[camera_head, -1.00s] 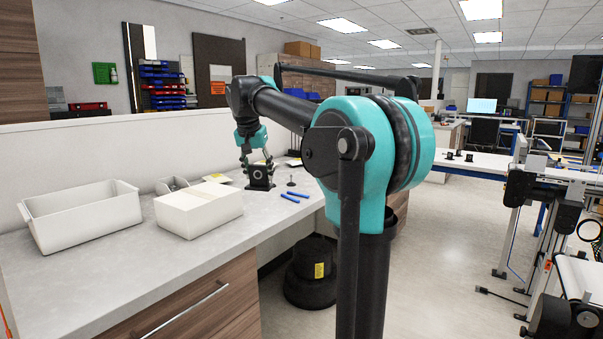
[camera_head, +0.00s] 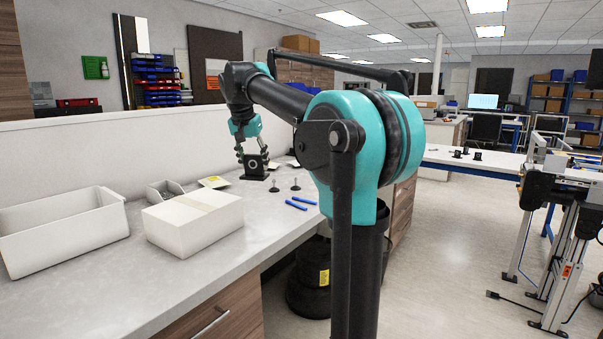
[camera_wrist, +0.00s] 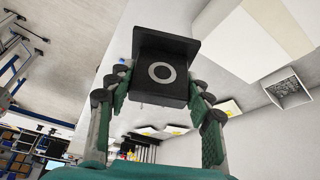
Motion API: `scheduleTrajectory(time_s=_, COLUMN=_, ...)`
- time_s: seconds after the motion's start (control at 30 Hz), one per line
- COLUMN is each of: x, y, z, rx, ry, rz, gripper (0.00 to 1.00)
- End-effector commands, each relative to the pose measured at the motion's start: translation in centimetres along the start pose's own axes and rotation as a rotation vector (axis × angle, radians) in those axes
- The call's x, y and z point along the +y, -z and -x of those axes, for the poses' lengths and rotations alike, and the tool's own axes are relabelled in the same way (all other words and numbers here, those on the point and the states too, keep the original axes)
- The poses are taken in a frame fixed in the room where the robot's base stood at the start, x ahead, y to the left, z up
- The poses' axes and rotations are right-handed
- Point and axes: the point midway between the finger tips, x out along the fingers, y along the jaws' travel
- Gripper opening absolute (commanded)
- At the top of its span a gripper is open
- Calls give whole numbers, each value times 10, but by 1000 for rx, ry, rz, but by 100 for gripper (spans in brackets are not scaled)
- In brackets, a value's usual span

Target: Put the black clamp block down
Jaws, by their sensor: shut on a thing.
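The black clamp block (camera_head: 255,166), with a pale ring on its face, is between the fingers of my gripper (camera_head: 253,153) at the back of the grey counter (camera_head: 190,275). In the wrist view the block (camera_wrist: 163,72) fills the gap between the two green-and-black fingers of my gripper (camera_wrist: 163,90), which are shut on its sides. The block looks upright in the head view. Its lower edge is very close to the counter top; I cannot tell whether it touches.
Two small dark studs (camera_head: 295,185) and blue-handled tools (camera_head: 297,204) lie right of the block. A white carton (camera_head: 180,232), an open white bin (camera_head: 70,250), a small grey bin (camera_head: 163,188) and a yellow item (camera_head: 214,182) are to the left. The counter's front area is clear.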

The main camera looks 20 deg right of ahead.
Motion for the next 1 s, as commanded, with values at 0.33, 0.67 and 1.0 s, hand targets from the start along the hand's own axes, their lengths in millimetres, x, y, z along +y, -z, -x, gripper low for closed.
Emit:
scheduleTrajectory(time_s=0.33, x=0, y=-21, z=-51, rx=0, ry=0, rz=0, gripper=18)
scheduleTrajectory(time_s=0.67, x=0, y=-51, z=-123, rx=0, ry=0, rz=0, gripper=18)
scheduleTrajectory(time_s=1.0, x=0, y=-64, z=-154, rx=0, ry=0, rz=0, gripper=18)
